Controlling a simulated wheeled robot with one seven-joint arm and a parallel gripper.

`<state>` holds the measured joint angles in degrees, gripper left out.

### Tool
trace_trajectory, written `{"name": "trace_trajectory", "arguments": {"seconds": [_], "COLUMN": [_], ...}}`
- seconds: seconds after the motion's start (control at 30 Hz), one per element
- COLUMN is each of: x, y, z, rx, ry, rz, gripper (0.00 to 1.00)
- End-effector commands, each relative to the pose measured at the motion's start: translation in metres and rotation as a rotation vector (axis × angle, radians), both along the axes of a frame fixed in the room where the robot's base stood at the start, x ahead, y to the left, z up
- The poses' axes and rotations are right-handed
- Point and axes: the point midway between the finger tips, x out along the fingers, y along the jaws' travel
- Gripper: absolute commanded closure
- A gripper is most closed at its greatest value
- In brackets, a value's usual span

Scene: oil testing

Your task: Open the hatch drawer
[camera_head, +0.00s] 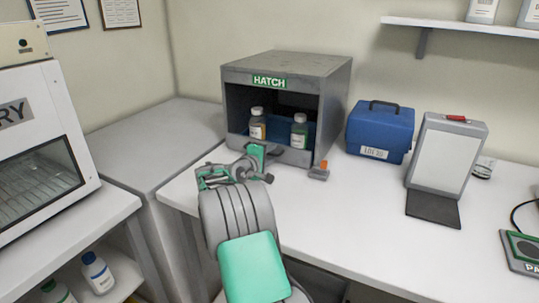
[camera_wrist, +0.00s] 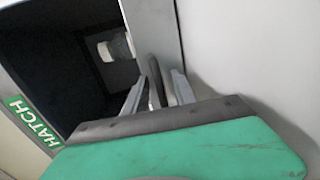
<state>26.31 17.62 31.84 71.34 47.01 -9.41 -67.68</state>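The hatch (camera_head: 318,66) is a grey box with a green HATCH label, open at the front, standing on the white bench. Its drawer front (camera_head: 318,155) is a low grey panel along the bottom, with a dark curved handle (camera_wrist: 154,82). Two bottles, one with amber contents (camera_head: 257,125) and one greenish (camera_head: 299,132), stand inside behind the panel. My gripper (camera_wrist: 157,88) is at the handle. In the wrist view its two fingers stand on either side of the handle, with small gaps visible, so it looks open. The head view partly hides the fingertips.
A small grey-and-orange object (camera_head: 319,172) lies by the hatch's front right corner. A blue case (camera_head: 380,133) and a white panel on a dark stand (camera_head: 444,160) stand to the right. The bench in front of the hatch (camera_head: 340,215) is mostly clear.

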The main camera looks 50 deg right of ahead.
Motion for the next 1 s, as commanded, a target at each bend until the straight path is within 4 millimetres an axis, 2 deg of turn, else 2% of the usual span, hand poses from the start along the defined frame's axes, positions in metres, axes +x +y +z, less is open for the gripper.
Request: {"name": "trace_trajectory", "arguments": {"seconds": [0.07,0.47,1.0], "x": [0.0000,-0.0003,-0.0003], "y": [0.0001,0.0004,0.0004], "z": [0.0002,0.0003,0.0001], "rx": [0.000,0.000,0.001], "ry": [0.000,-0.001,0.000], "rz": [0.000,0.000,-0.001], "gripper": [0.68,1.00,1.00]}}
